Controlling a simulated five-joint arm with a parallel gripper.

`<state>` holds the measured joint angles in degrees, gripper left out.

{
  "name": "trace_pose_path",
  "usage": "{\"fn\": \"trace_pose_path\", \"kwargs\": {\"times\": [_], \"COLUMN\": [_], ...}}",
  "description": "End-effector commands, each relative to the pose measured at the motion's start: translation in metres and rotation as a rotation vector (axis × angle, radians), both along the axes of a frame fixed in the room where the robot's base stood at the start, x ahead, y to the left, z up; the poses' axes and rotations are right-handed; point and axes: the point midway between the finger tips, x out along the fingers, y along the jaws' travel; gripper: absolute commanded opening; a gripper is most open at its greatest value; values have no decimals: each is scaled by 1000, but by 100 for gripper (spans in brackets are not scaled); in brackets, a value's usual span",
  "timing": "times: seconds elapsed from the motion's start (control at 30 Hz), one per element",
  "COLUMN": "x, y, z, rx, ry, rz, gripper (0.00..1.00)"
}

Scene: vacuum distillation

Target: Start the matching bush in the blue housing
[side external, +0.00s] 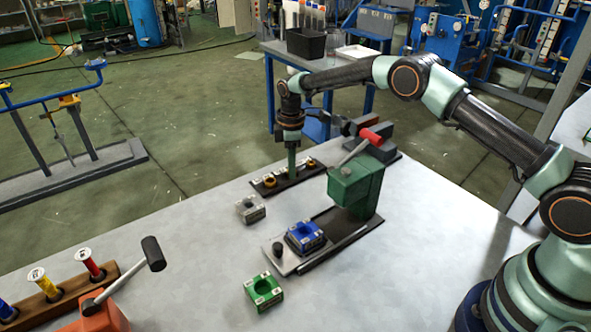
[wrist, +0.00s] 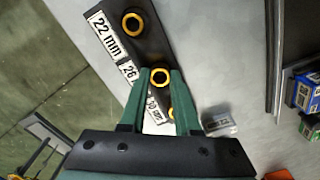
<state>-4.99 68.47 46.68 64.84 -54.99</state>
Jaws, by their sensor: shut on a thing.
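The blue housing (side external: 305,237) sits on the plate of the green arbor press (side external: 354,188); it also shows at the right of the wrist view (wrist: 304,93). A dark rack (side external: 290,178) with size labels holds brass-coloured bushes. One bush (wrist: 132,23) is by the 22 mm label, and another (wrist: 171,113) shows partly between my fingers. My gripper (side external: 292,168) points down at the rack's middle. In the wrist view its green fingertips (wrist: 161,73) are shut on the middle bush (wrist: 159,79), by the 26 label. I cannot tell whether that bush is clear of the rack.
A grey housing (side external: 250,209) stands between the rack and the press, and a green housing (side external: 264,290) is nearer the front. The press lever with its red grip (side external: 370,135) stands close right of my gripper. A mallet (side external: 152,254) is at lower left. The table's middle left is clear.

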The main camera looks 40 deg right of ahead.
Motion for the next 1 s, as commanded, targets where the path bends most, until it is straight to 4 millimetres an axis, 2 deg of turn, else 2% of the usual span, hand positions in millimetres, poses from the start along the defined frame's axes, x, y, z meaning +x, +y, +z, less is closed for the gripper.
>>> {"fn": "trace_pose_path", "kwargs": {"times": [0.17,0.4,0.7,0.87,1.0], "x": [1,1,1,1,-7], "y": [0,0,0,0,10], "z": [22,77,130,155,157], "rx": [1,1,0,1,0], "ry": [-5,-5,-4,-5,0], "rz": [0,0,0,0,83], "gripper": [0,0,0,0,0]}}
